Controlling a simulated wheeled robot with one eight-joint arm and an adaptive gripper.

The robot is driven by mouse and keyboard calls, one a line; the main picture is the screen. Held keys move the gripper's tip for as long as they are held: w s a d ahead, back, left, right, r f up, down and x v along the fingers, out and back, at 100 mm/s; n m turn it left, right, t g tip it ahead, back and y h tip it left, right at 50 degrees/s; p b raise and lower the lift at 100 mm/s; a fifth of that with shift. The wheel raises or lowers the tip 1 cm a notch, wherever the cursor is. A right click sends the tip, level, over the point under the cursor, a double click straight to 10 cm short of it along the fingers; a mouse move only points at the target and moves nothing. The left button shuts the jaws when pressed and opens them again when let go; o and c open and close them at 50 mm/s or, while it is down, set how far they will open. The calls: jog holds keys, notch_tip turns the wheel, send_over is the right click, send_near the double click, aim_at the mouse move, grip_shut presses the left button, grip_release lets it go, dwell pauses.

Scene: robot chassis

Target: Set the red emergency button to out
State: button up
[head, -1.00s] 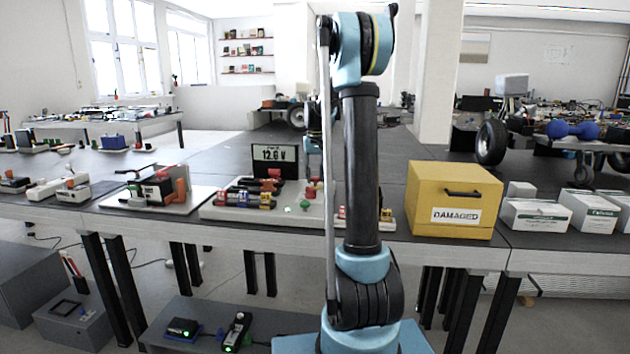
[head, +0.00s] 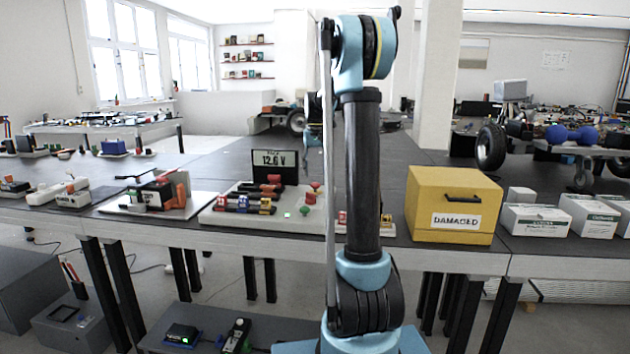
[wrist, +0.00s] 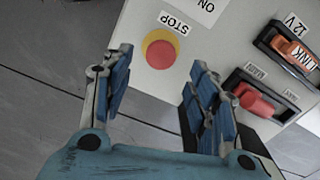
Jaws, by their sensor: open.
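The red emergency button (wrist: 161,54) is a round red cap on a yellow ring, beside a STOP label (wrist: 174,23). It sits on a light panel (wrist: 140,78) in the wrist view. My gripper (wrist: 160,62) is open and empty, with its blue-black fingers to the left and right of the button in the picture. I cannot tell how far above the button they are. I cannot tell whether the cap is in or out. In the head view a red knob (head: 310,197) stands on a pale board (head: 222,213), partly behind my arm.
The wrist view shows an orange 12 V link (wrist: 292,47) and a red switch-like part (wrist: 257,102) right of my gripper. In the head view a 12.6 V display (head: 273,165) stands behind the board, and a yellow DAMAGED box (head: 425,203) stands to the right.

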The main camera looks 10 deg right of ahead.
aim_at(316, 183)
notch_tip(316, 183, up, 7)
dwell(0.3)
jog(key=shift+r, duration=0.1)
jog(key=s+f+t, duration=0.1)
jog(key=s+f, duration=0.2)
jog(key=s, duration=1)
jog(key=s+f, duration=0.3)
jog(key=s, duration=1)
jog(key=s+f+t, duration=0.1)
jog(key=s+f, duration=1.6)
jog(key=s, duration=0.1)
jog(key=shift+n, duration=0.4)
jog(key=shift+s+f, duration=0.1)
jog(key=shift+w+f, duration=0.2)
jog(key=shift+w, duration=0.2)
